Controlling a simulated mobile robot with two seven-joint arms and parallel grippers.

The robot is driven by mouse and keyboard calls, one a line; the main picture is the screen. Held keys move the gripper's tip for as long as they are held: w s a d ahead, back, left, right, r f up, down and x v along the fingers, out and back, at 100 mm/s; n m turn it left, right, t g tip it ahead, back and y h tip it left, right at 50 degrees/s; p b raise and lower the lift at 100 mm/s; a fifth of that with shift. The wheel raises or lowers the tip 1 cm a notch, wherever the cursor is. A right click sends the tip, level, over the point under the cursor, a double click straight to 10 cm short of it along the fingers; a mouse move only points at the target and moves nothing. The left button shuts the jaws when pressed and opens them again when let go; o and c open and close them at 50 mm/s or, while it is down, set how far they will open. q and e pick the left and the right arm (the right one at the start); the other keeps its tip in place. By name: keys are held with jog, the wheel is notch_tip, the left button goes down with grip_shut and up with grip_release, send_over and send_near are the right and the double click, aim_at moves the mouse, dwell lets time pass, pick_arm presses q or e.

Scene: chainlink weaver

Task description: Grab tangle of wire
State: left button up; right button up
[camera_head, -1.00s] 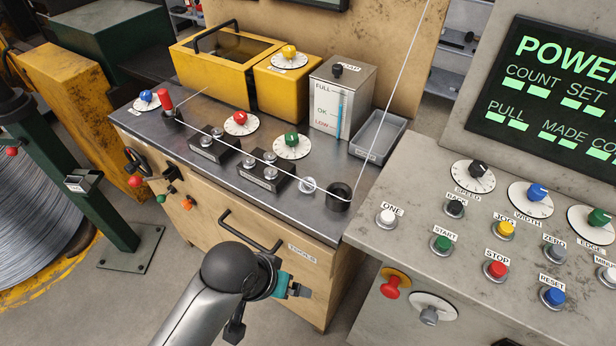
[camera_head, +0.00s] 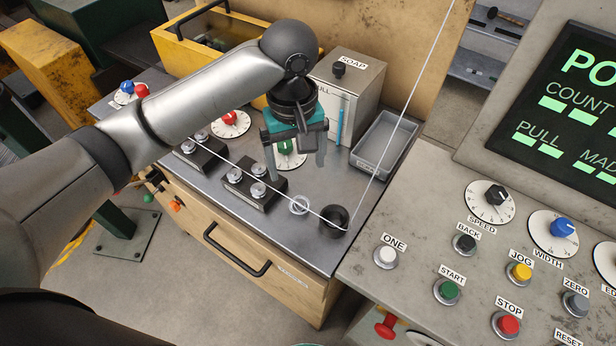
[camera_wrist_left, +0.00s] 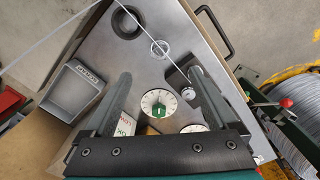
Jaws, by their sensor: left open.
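A small pale ring-like coil, which looks like the tangle of wire (camera_head: 299,205), lies on the grey bench top beside a black round guide (camera_head: 333,222). The coil also shows in the left wrist view (camera_wrist_left: 160,48), a little beyond my fingertips. My left gripper (camera_head: 296,168) is open and points down over the bench, above and behind the coil. In the left wrist view its two fingers (camera_wrist_left: 160,75) are spread wide with nothing between them, and they do not touch the coil. My right gripper is not in view.
A taut wire (camera_head: 265,176) crosses the bench to the black guide and then rises. Tension blocks with silver knobs (camera_head: 255,188) stand left of the coil. A grey tray (camera_head: 364,161) and a soap box (camera_head: 360,85) stand behind. The control panel (camera_head: 420,262) is at right.

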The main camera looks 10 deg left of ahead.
pick_arm(q)
jog(key=b, duration=0.1)
send_over(299, 200)
jog(key=f, duration=0.5)
jog(key=shift+s+a+f, duration=0.1)
jog(key=shift+s+f, duration=0.2)
jog(key=shift+s, duration=0.05)
notch_tip(299, 200, down, 3)
jog(key=shift+r+b, duration=0.1)
jog(key=shift+b, duration=0.25)
jog(key=shift+w+f, duration=0.15)
jog(key=shift+f, duration=0.7)
jog(key=f, duration=0.1)
jog(key=f+b, duration=0.1)
jog(key=f, duration=0.2)
jog(key=shift+w+f, duration=0.25)
jog(key=shift+f, duration=0.05)
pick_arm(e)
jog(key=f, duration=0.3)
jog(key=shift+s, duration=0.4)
